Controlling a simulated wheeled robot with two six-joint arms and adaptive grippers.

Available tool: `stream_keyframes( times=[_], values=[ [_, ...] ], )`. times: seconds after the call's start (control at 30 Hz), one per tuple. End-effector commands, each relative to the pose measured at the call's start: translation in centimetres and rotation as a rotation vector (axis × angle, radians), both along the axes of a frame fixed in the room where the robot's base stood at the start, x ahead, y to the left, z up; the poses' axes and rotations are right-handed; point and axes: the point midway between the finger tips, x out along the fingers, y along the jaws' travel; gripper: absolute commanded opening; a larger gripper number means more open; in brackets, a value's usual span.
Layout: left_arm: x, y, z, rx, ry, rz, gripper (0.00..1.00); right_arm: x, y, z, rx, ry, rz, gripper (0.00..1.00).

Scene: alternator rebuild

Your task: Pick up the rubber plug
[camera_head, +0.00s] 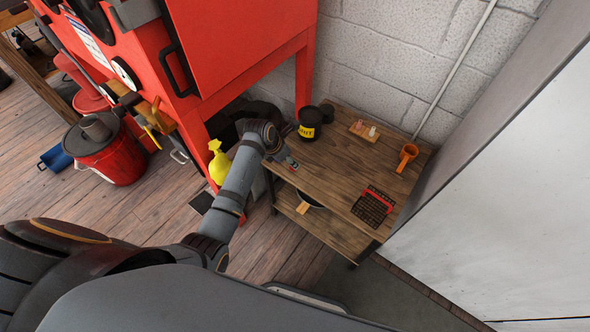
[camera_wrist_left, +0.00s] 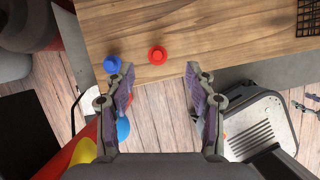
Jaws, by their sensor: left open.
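In the left wrist view, a small round red piece (camera_wrist_left: 157,55) with a raised middle lies near the edge of the wooden table (camera_wrist_left: 220,40). A small round blue piece (camera_wrist_left: 113,64) lies to its left, at the table's edge. I cannot tell by look which of the two is the rubber plug. My left gripper (camera_wrist_left: 159,74) is open and empty, its fingertips apart on either side of the red piece's line, with the blue piece by the left fingertip. In the head view my left gripper (camera_head: 283,153) is over the table's left end. My right gripper is not in view.
A yellow spray bottle (camera_head: 218,163) stands left. The table's middle is clear.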

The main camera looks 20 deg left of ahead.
Motion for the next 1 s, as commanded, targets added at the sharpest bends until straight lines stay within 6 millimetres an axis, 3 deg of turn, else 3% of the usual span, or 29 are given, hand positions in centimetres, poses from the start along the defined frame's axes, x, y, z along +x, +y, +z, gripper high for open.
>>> stream_keyframes(
  times=[0.1,0.33,0.43,0.53,0.63,0.9,1.0],
  values=[
    [0.7,-0.4,-2.0,0.000,0.001,0.000,0.55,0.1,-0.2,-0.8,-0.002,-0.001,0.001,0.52],
    [1.0,-0.5,-2.8,0.002,0.000,-0.001,0.55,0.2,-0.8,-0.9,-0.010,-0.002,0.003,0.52],
    [1.4,-0.6,-4.4,0.001,0.000,-0.002,0.55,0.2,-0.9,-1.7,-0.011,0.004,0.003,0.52],
    [1.9,-0.7,-6.2,0.001,0.001,-0.001,0.55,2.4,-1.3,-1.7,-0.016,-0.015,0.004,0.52],
    [2.4,-1.0,-7.3,0.001,0.000,-0.002,0.55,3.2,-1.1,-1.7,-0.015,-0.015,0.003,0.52],
    [2.5,-1.1,-7.5,0.002,0.000,-0.001,0.55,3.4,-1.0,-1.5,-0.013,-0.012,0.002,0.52],
    [2.5,-1.1,-7.5,0.002,0.000,-0.001,0.43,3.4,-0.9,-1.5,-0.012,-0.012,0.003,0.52]
  ],
)
